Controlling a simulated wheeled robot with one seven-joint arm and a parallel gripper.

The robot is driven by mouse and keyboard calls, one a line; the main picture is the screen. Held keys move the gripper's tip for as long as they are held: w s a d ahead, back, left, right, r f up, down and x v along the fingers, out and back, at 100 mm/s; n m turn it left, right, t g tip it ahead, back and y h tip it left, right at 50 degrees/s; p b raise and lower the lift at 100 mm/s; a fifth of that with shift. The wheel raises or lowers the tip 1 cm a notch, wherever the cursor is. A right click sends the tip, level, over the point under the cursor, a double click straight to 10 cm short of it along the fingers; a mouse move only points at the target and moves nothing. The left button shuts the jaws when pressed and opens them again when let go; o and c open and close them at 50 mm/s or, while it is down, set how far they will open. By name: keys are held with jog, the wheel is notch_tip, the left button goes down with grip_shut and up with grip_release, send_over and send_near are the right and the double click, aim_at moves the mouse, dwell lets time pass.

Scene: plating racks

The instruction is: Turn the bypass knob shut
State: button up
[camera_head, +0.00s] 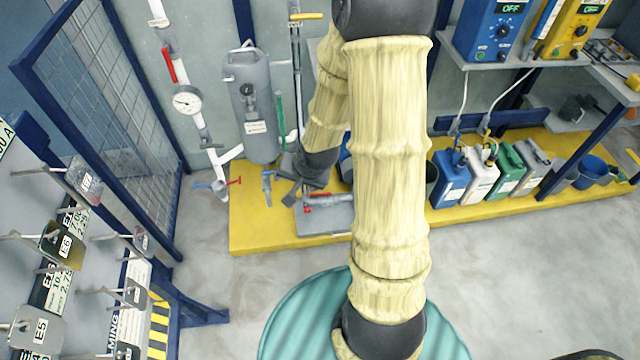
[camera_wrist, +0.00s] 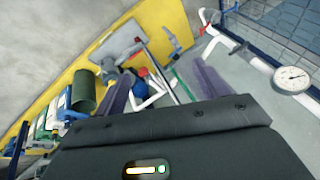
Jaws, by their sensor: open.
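My gripper (camera_head: 283,190) is open at the end of my bent arm, low in front of the wall pipework. In the wrist view its two purple-grey fingers (camera_wrist: 161,75) stand apart with nothing gripped. Beyond them show white pipe (camera_wrist: 152,98) and small red and blue rounded parts (camera_wrist: 143,72). I cannot tell which fitting is the bypass knob. Red and blue handles (camera_head: 218,184) sit at the foot of the left pipe. A blue valve-like fitting (camera_head: 267,183) stands just left of my gripper. My forearm hides part of the pipework.
A pressure gauge (camera_head: 187,100) and a grey cylinder (camera_head: 254,105) are on the wall. Canisters (camera_head: 480,175) stand on the yellow platform (camera_head: 300,238) at right. A mesh panel (camera_head: 105,95) and tag rack (camera_head: 60,250) stand at left. Open floor lies in front of the platform.

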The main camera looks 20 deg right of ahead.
jog(key=w+d+f+m+t+y+b, duration=0.1)
jog(key=w+f+m+t+b, duration=0.25)
jog(key=f+m+b, duration=0.75)
jog(key=w+d+f+m+t+y+b, duration=0.1)
jog(key=w+f+m+t+b, duration=0.4)
jog(key=f, duration=1.1)
jog(key=d+f+m+t+h+b, duration=0.4)
jog(key=d+f+m+h+b, duration=0.4)
jog(key=m+b, duration=0.7)
jog(key=w+d+f+m, duration=0.1)
jog(key=d+f, duration=0.1)
jog(key=d, duration=0.1)
jog(key=shift+d+b, duration=0.35)
jog(key=shift+b, duration=0.05)
jog(key=shift+f, duration=0.1)
jog(key=b+x, duration=0.6)
jog(key=x, duration=1.1)
jog(key=shift+w+d+f, duration=0.1)
jog(key=shift+w+d, duration=0.05)
